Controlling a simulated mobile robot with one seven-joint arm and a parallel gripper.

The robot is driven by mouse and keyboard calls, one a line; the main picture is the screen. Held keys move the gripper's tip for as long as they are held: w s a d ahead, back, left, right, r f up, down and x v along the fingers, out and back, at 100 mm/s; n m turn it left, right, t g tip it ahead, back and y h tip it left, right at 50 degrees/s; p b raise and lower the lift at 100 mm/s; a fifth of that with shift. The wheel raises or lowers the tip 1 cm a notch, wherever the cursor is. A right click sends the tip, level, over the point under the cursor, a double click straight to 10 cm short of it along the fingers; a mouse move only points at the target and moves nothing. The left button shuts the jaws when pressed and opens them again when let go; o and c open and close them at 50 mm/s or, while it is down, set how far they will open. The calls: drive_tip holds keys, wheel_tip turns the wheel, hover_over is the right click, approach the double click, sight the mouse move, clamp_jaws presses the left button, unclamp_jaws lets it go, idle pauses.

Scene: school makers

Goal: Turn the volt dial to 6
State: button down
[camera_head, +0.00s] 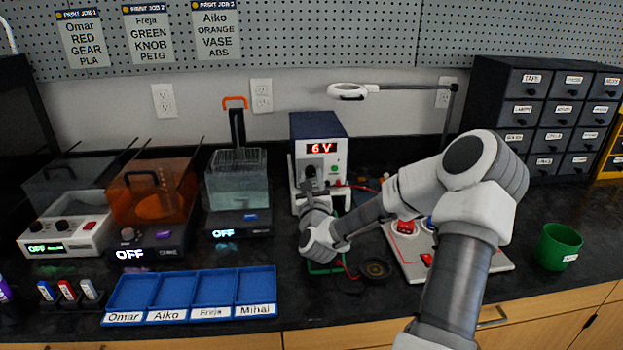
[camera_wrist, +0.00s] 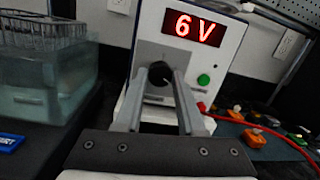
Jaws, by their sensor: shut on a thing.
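The power supply (camera_head: 319,127) is a white and blue box standing at the back of the bench, with a red display reading "6 V". It also shows in the wrist view (camera_wrist: 155,23). Its black volt dial (camera_wrist: 160,75) sits below the display on the front panel. A green button (camera_wrist: 204,80) is to the right of the dial. My gripper (camera_wrist: 160,78) is shut on the dial, with one grey finger on each side of it. In the head view my gripper (camera_head: 312,188) reaches the front of the supply and partly hides the dial.
A tank (camera_head: 237,180) with an orange-handled basket stands left of the supply. A blue sorting tray (camera_head: 190,294) lies at the front left. A board with red and blue parts (camera_head: 410,262) lies under my arm. A green cup (camera_head: 558,246) stands at the right. Red leads run right of the supply.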

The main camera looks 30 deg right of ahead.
drive_tip(key=shift+m, duration=0.5)
drive_tip(key=c, duration=0.5)
unclamp_jaws()
drive_tip(key=p+v, duration=0.1)
drive_tip(key=v, duration=0.4)
drive_tip(key=p+v, duration=0.2)
drive_tip(key=v, duration=0.2)
drive_tip(key=p+v, duration=0.2)
drive_tip(key=v, duration=0.3)
drive_tip(key=shift+s+a+r, duration=0.2)
drive_tip(key=shift+s+r, duration=0.05)
drive_tip(key=shift+s, duration=0.1)
drive_tip(key=s+p, duration=0.1)
drive_tip(key=p, duration=0.3)
drive_tip(key=shift+a+f, duration=0.1)
drive_tip(key=shift+a, duration=0.1)
drive_tip(key=shift+s+a+f+p, duration=0.35)
drive_tip(key=shift+s+p, duration=0.25)
drive_tip(key=shift+p, duration=0.55)
